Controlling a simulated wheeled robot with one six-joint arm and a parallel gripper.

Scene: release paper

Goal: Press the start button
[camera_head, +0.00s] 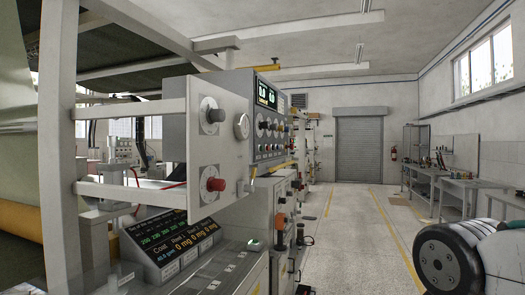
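A grey machine (235,200) fills the left side. Its side box carries a black knob (212,115) above and a red knob (215,184) below. The angled control panel (268,145) behind has a lit display (266,94) and a row of small knobs or buttons. A small green-lit button (253,245) sits on the lower ledge. A red-orange button (280,218) is on the lower cabinet's aisle side. No label marks which one is the start button.
A sloped screen (172,245) with readouts stands at the lower left. A grey-white rail (130,108) juts from the machine frame. The aisle floor (345,230) is clear, toward a roller shutter (360,145). Workbenches (455,188) line the right wall.

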